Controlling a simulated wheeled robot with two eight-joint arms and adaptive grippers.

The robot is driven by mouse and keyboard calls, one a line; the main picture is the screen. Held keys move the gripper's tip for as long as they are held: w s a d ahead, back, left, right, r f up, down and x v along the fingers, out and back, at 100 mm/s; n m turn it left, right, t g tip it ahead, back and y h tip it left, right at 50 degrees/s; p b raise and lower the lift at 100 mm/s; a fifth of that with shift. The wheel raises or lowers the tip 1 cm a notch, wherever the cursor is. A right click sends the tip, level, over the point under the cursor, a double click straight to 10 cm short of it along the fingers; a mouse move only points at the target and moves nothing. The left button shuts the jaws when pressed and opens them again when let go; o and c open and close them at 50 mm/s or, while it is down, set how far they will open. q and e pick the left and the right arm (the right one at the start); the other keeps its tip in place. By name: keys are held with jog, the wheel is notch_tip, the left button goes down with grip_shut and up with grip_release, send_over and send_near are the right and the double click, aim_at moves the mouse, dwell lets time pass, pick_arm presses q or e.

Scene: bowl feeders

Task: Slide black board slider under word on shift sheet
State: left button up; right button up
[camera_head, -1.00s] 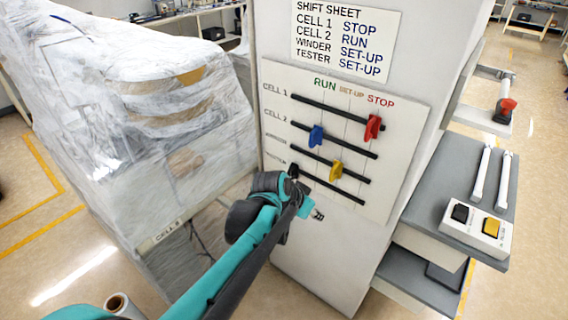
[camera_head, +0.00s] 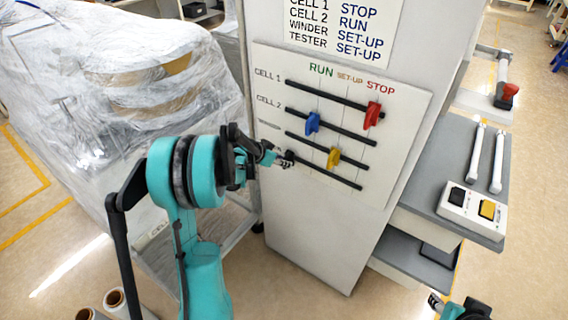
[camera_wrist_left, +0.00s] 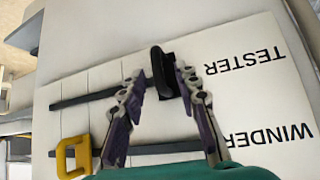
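The black slider (camera_head: 290,156) is at the left end of the bottom track, the TESTER row, left of the RUN column. In the left wrist view the black slider (camera_wrist_left: 161,72) stands between the parted fingers of my left gripper (camera_wrist_left: 158,88), nearer the right-hand finger. My left gripper (camera_head: 279,160) partly covers that end in the head view. The shift sheet (camera_head: 338,30) reads SET-UP for TESTER; its top is cut off. The board (camera_head: 400,150) has RUN, SET-UP and STOP headings. My right gripper (camera_head: 437,302) shows small at the bottom edge, its fingers unclear.
A red slider (camera_head: 373,114) is under STOP, a blue slider (camera_head: 312,123) near RUN, and a yellow slider (camera_head: 333,157) near SET-UP, just above the bottom track. A grey shelf (camera_head: 450,165) with a button box (camera_head: 472,213) stands right. A wrapped machine (camera_head: 130,100) stands left.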

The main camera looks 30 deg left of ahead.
pick_arm(q)
jog(key=shift+x, duration=0.85)
grip_shut()
jog(key=shift+d, duration=0.15)
jog(key=s+d+b, duration=0.1)
jog(key=d, duration=1.6)
jog(key=shift+s, duration=0.25)
